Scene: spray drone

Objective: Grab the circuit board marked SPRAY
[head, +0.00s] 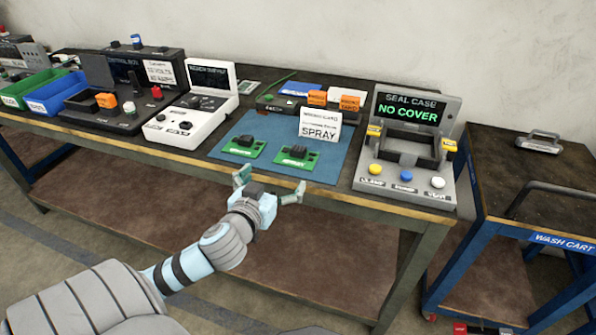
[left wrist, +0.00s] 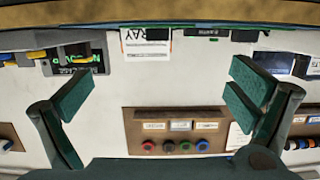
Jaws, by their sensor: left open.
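Two green circuit boards with black blocks on them lie side by side on a blue mat (head: 345,160): a left board (head: 233,151) and a right board (head: 290,160). A white card reading SPRAY (head: 320,128) stands behind the right board. Any marking on the boards is too small to read. My left gripper (head: 270,186) is open and empty, in front of the table edge and the two boards, fingers spread and apart from them. In the left wrist view its fingers (left wrist: 165,100) frame an empty gap, with part of the card (left wrist: 147,43) beyond. My right gripper is not in view.
A grey SEAL CASE station (head: 405,165) showing NO COVER stands right of the mat. A white device (head: 185,123) and dark control box (head: 120,112) stand left. Green (head: 28,88) and blue bins (head: 55,92) are far left. A wash cart (head: 540,190) stands right.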

